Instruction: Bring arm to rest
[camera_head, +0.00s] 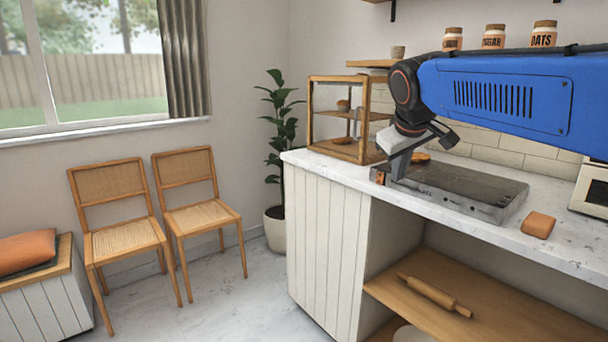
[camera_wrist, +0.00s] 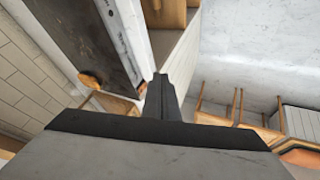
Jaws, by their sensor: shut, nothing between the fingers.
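My gripper (camera_head: 398,172) hangs at the end of my blue arm, in front of the left end of a flat dark grey appliance (camera_head: 455,185) on the white counter. In the wrist view, my gripper (camera_wrist: 161,85) shows as dark fingers pressed together with nothing between them. The dark top of the appliance (camera_wrist: 85,35) lies to the left of the fingers in that view. I cannot tell whether the fingertips touch the appliance.
The counter (camera_head: 560,250) holds a wooden display case (camera_head: 312,110) and an orange-brown block (camera_head: 538,225). A rolling pin (camera_head: 435,295) lies on the shelf below. Two wooden chairs (camera_head: 120,245) and a potted plant (camera_head: 275,225) stand left. Jars (camera_head: 493,38) stand above my arm in the picture.

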